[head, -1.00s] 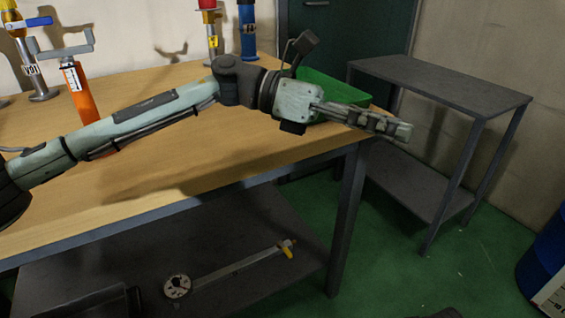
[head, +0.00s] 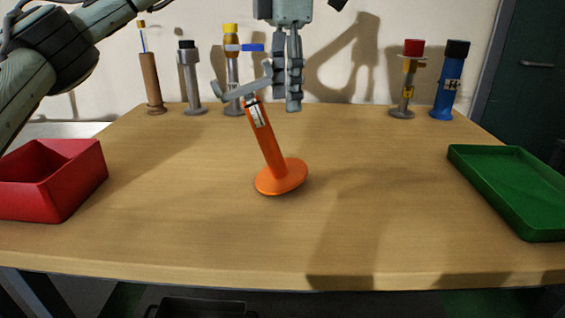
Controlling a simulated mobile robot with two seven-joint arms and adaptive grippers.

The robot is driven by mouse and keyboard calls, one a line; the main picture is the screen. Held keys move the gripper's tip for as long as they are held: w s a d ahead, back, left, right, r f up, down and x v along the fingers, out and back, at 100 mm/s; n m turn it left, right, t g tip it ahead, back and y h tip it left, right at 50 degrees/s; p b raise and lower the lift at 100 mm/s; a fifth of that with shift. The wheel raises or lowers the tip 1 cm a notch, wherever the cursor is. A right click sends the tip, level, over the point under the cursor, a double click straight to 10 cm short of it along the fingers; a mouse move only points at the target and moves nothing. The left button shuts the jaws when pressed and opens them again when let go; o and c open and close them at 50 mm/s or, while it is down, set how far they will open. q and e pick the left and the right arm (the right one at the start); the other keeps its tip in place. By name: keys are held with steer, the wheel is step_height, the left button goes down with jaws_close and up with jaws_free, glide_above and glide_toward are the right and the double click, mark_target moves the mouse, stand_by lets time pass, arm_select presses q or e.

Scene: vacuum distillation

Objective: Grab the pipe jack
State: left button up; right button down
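The pipe jack (head: 266,140) is in the middle of the head view, with an orange post, a round orange base and a grey forked top. It leans to the left, its base tilted; I cannot tell whether the base fully rests on the table. My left gripper (head: 287,104) points down just right of the forked top, its two fingers side by side with a narrow gap. The fork's right end meets or overlaps the near finger; I cannot tell whether it is gripped. My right gripper is not in view.
The wooden table (head: 390,200) is clear around the jack. A red bin (head: 62,185) stands at the left and a green tray (head: 520,195) at the right. Several valves and cylinders stand along the back, including a blue cylinder (head: 448,85) and a yellow-topped valve (head: 232,70).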

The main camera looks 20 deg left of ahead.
mark_target(267, 141)
arm_select(q)
steer(key=f, duration=0.5)
steer(key=shift+a+f, duration=0.3)
steer(key=shift+f, duration=0.1)
jaws_close()
steer(key=shift+r, duration=0.1)
